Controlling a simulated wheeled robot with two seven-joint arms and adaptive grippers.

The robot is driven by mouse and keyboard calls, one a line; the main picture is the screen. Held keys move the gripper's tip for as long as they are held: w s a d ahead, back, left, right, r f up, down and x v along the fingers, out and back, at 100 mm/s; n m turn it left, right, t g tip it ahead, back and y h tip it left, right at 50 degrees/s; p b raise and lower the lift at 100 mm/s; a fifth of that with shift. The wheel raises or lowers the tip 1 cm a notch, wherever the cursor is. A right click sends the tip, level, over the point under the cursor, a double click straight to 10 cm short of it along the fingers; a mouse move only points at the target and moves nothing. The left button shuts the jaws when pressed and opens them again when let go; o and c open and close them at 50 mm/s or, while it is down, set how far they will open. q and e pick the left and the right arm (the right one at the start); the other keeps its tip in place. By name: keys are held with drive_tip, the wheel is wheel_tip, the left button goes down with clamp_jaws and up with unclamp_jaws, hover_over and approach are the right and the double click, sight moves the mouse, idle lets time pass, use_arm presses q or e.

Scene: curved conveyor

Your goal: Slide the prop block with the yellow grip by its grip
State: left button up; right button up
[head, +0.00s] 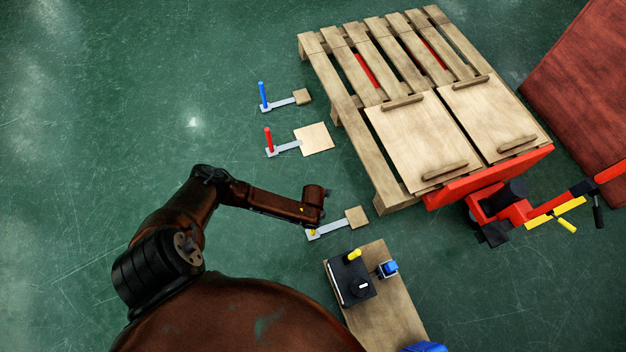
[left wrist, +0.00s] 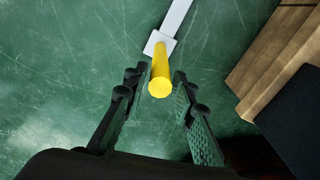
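The prop block with the yellow grip (head: 312,232) lies on the green floor below the pallet's left corner. Its grey bar (head: 333,227) joins the grip to a small wooden block (head: 356,217). In the left wrist view the upright yellow grip (left wrist: 160,72) stands on a pale plate, and the wooden block is out of view. My left gripper (left wrist: 159,77) is open, its fingertips on either side of the grip with gaps showing. In the head view my left arm's end is over the grip and partly hides it. My right gripper is not in view.
Two similar props, with a blue grip (head: 263,96) and a red grip (head: 268,140), lie farther up. A wooden pallet (head: 388,200) sits on a red pallet jack (head: 490,175). A wooden board with a black control box (head: 350,278) stands close below the yellow-grip prop. Floor at left is clear.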

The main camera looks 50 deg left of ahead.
use_arm(q)
clamp_jaws()
drive_tip(key=shift+w, duration=0.1)
idle(0.3)
